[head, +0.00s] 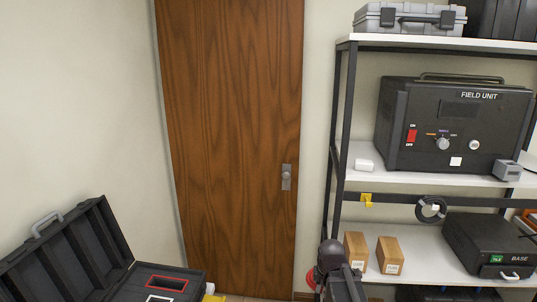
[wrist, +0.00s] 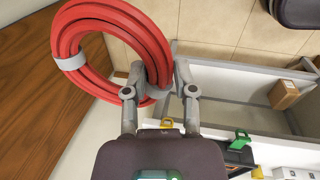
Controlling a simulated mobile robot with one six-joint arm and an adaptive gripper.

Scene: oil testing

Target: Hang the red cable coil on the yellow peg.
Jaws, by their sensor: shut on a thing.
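My gripper (wrist: 160,80) is shut on the red cable coil (wrist: 72,30), gripping one side of its ring. The coil has a pale band around it and fills the upper left of the wrist view. In the head view only a small part of the red coil (head: 311,278) shows, at the left of my dark arm, which hides the rest. The yellow peg (head: 367,200) is on the dark rail of the shelf unit in the head view, above and to the right of the coil. The peg looks empty.
A black cable coil (head: 432,209) hangs on the same rail. Two cardboard boxes (head: 356,251) (head: 390,255) and a black BASE case (head: 490,245) stand on the shelf below. An open black case (head: 70,250) is at lower left. A wooden door (head: 230,140) is behind.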

